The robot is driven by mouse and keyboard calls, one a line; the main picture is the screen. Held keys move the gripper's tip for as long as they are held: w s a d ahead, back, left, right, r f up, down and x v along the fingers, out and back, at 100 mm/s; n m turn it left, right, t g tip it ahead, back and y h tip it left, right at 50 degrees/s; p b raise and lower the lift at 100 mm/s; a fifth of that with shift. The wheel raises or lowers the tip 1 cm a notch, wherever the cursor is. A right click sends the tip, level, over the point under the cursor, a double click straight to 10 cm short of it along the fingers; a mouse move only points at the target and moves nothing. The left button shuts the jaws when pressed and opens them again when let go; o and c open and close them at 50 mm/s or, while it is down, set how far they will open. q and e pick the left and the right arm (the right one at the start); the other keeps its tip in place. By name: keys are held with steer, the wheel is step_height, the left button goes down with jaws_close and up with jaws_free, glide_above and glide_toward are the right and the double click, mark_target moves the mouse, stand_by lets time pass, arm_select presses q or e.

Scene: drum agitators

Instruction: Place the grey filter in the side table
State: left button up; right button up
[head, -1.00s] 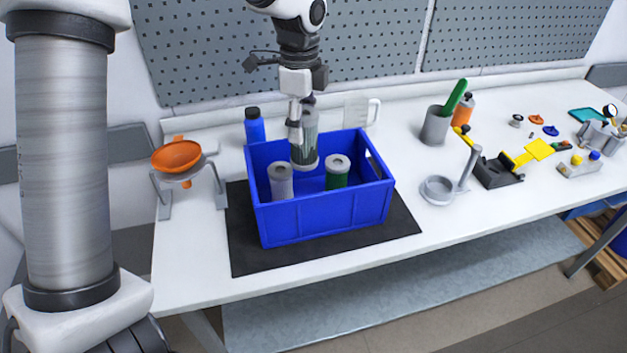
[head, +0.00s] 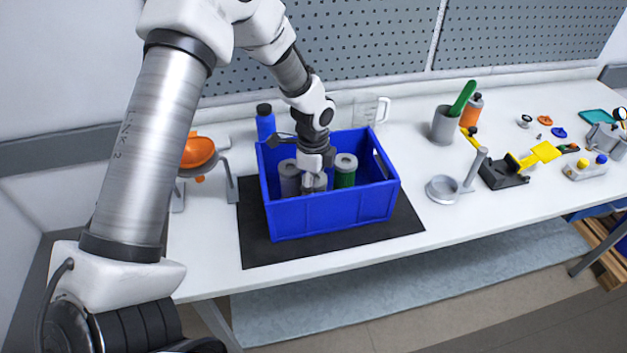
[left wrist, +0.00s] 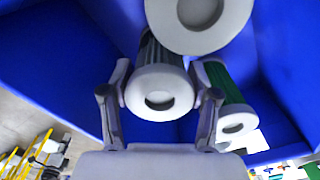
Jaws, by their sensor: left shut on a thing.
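A blue crate (head: 335,211) stands on a black mat on the white table. My left gripper (head: 314,176) points down inside the crate, shut on a dark grey pleated filter (head: 318,185) with a pale end ring. In the left wrist view the fingers (left wrist: 160,98) lie on either side of this filter (left wrist: 163,92). A lighter grey filter (head: 289,179) stands to its left in the crate, and a green filter (head: 345,172) to its right. The green one also shows in the left wrist view (left wrist: 228,88). The filters' lower ends are hidden by the crate wall. My right gripper is out of view.
An orange funnel (head: 198,152) on a stand is left of the crate. A blue bottle (head: 265,122) and a clear jug (head: 367,111) stand behind it. The front table strip is clear.

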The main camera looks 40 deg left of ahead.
arm_select(q)
steer(key=shift+w+a+f, duration=0.15)
steer(key=shift+w+f, duration=0.05)
steer(key=o, duration=1.2)
steer(key=shift+s+r, duration=0.1)
step_height(320, 180, up, 12)
steer(key=b, duration=0.3)
